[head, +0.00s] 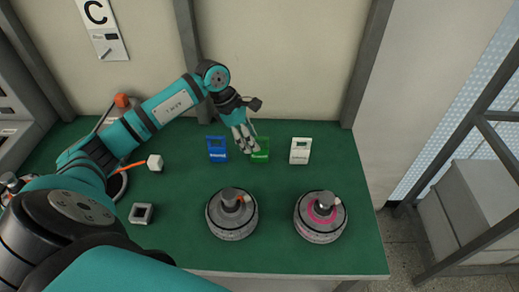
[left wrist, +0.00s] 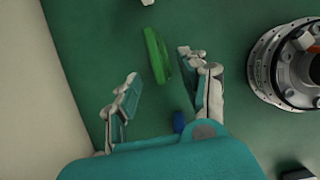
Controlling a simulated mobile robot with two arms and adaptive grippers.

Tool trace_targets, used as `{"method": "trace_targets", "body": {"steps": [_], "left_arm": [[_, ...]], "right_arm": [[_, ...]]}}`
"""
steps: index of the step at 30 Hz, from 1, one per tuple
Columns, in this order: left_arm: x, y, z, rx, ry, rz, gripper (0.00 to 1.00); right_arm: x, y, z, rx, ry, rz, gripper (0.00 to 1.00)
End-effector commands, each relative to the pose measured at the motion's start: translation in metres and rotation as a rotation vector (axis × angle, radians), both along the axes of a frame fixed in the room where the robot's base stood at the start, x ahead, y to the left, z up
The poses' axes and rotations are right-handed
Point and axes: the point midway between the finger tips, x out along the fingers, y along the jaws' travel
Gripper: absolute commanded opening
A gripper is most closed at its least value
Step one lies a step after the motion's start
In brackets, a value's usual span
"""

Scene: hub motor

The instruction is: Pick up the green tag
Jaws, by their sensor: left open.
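The green tag (head: 263,155) stands on the green table between a blue tag and a white tag. My left gripper (head: 248,150) is at its left edge in the head view, fingers pointing down and partly covering it. In the left wrist view, the green tag (left wrist: 157,55) shows as a narrow upright slab just beyond the fingertips, closer to the right finger. My left gripper (left wrist: 160,67) is open there, with a visible gap on the tag's left side. I cannot tell whether the right finger touches it. My right gripper is not in view.
The blue tag (head: 217,150) and white tag (head: 300,151) stand on either side. Two round hub motors (head: 231,216) (head: 320,218) sit in front. A small white cube (head: 155,162) and a grey square part (head: 141,213) lie left. A wall rises behind the table (head: 180,245).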

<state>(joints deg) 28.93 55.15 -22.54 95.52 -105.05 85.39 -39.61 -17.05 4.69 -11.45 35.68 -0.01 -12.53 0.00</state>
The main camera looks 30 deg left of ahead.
Motion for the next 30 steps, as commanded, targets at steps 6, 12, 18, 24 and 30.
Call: {"method": "trace_targets", "body": {"steps": [6, 12, 18, 24, 30], "left_arm": [[0.003, -0.006, -0.014, -0.001, 0.0, 0.0, 0.44], [0.006, -0.018, -0.038, -0.004, 0.003, -0.001, 0.44], [0.01, -0.023, -0.058, -0.001, -0.001, 0.0, 0.44], [0.011, -0.023, -0.06, 0.001, -0.001, -0.001, 0.44], [0.011, -0.023, -0.059, 0.001, -0.001, -0.001, 0.22]], "right_arm": [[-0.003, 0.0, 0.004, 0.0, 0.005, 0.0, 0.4], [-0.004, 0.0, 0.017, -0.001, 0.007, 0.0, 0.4], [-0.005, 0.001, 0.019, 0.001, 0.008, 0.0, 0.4], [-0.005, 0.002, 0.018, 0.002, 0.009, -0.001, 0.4], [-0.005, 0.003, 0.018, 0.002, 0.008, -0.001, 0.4]]}}
